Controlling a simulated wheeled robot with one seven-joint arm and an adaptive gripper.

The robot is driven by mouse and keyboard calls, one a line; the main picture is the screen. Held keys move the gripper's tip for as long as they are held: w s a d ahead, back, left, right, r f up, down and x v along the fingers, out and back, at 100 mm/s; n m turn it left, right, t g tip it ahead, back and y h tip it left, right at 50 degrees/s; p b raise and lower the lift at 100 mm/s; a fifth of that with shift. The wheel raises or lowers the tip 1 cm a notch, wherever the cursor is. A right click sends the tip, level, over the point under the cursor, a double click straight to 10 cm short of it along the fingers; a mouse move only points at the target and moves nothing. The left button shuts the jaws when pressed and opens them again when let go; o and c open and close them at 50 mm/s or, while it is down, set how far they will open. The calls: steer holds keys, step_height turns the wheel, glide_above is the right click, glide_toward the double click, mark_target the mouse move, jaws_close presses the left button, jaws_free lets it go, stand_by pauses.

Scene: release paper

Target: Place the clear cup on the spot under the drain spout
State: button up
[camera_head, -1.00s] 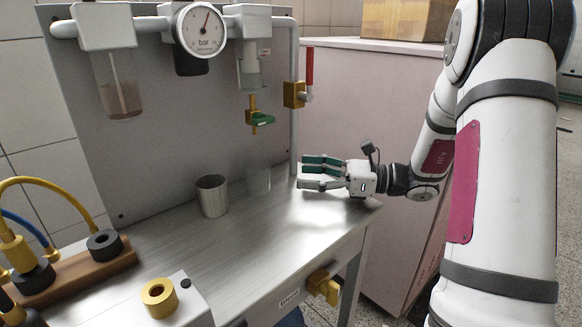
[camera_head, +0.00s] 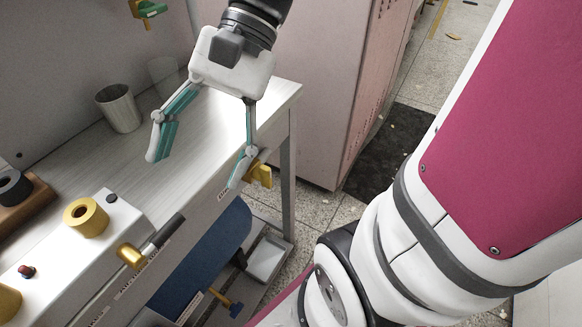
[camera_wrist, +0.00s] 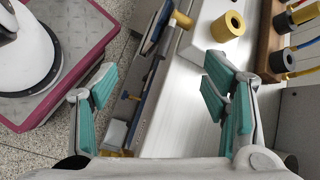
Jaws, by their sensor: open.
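The clear cup (camera_head: 163,75) stands upright on the metal bench near the back panel, faint and see-through in the head view. The drain spout's brass fitting with its green handle (camera_head: 148,9) is above it at the top edge, slightly left in the picture. My gripper (camera_head: 198,168) is open and empty, fingers spread and pointing down toward the front of the bench, to the right of and nearer than the clear cup. The wrist view also shows the open fingers (camera_wrist: 158,72) with nothing between them; the clear cup is not seen there.
A grey metal cup (camera_head: 119,108) stands left of the clear cup. A white box with a yellow ring (camera_head: 86,217) sits at the front left. A yellow handle (camera_head: 262,175) juts from the bench's front edge. A pink cabinet (camera_head: 312,90) stands to the right.

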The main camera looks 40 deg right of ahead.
steer(key=s+d+f+n+t+h, duration=0.2)
steer(key=s+d+n+h, duration=0.5)
steer(key=s, duration=0.4)
steer(key=shift+s+f+n+h, duration=0.3)
steer(key=shift+s+n+h, duration=0.05)
steer(key=shift+n+h, duration=0.5)
step_height(320, 180, up, 30)
steer(key=t+p, duration=0.4)
steer(key=p, duration=2.4)
steer(key=shift+d+r+p, duration=0.25)
steer(key=shift+p, duration=0.15)
steer(key=shift+c, duration=0.5)
